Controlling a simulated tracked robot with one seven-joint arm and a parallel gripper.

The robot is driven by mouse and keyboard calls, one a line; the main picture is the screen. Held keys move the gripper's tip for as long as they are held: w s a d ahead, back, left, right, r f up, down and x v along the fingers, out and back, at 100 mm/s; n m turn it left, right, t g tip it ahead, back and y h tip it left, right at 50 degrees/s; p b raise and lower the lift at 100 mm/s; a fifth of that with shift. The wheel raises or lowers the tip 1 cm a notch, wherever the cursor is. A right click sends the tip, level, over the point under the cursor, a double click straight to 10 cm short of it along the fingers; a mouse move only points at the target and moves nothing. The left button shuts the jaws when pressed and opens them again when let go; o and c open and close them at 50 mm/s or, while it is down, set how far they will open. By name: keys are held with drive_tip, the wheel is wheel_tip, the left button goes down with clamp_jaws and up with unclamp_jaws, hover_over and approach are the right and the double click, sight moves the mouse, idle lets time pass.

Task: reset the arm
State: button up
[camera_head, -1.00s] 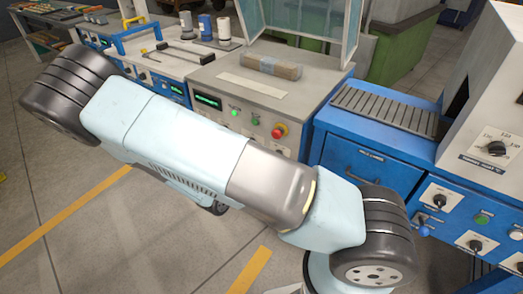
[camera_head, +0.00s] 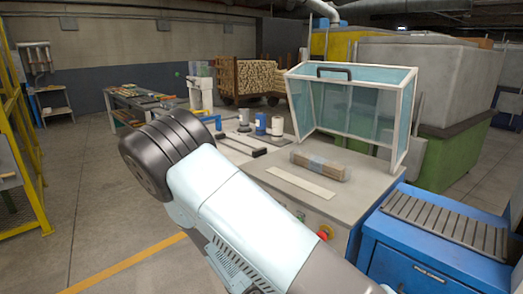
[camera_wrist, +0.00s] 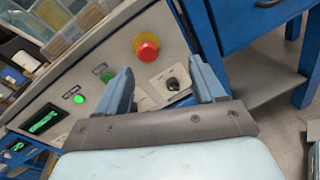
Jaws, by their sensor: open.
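My gripper (camera_wrist: 158,95) shows in the wrist view with its two blue-grey fingers apart and nothing between them. It faces a grey control panel with a red button (camera_wrist: 146,47), a black knob (camera_wrist: 172,84) and green lit buttons. I cannot tell how far the fingertips are from the panel. In the head view my arm crosses the lower middle, bent at a dark ribbed joint; my gripper is hidden there.
A grey machine top (camera_head: 265,181) carries a wrapped wood bundle (camera_head: 320,166) under a raised clear guard (camera_head: 350,105). A blue cabinet with a slatted top (camera_head: 440,222) stands at right. A yellow frame (camera_head: 28,150) stands at left. Open floor (camera_head: 90,200) lies left of my arm.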

drive_tip(key=s+d+r+m+g+y, duration=0.35)
drive_tip(key=r+m, duration=0.25)
drive_tip(key=r, duration=0.2)
drive_tip(key=s+d+r+m+g+y, duration=0.3)
drive_tip(key=s+d+r+m+y, duration=0.15)
drive_tip(key=r, duration=0.35)
drive_tip(key=s+d+r+m+g+y, duration=0.3)
drive_tip(key=r+m, duration=0.4)
drive_tip(key=r, duration=0.2)
drive_tip(key=s+r+m+t+y, duration=0.3)
drive_tip(key=s+r+t, duration=0.2)
drive_tip(key=r, duration=0.5)
drive_tip(key=shift+s+a+r, duration=0.15)
drive_tip(key=shift+s+r, duration=0.15)
drive_tip(key=shift+s, duration=0.85)
drive_tip(key=shift+m, duration=0.25)
drive_tip(key=shift+c, duration=0.3)
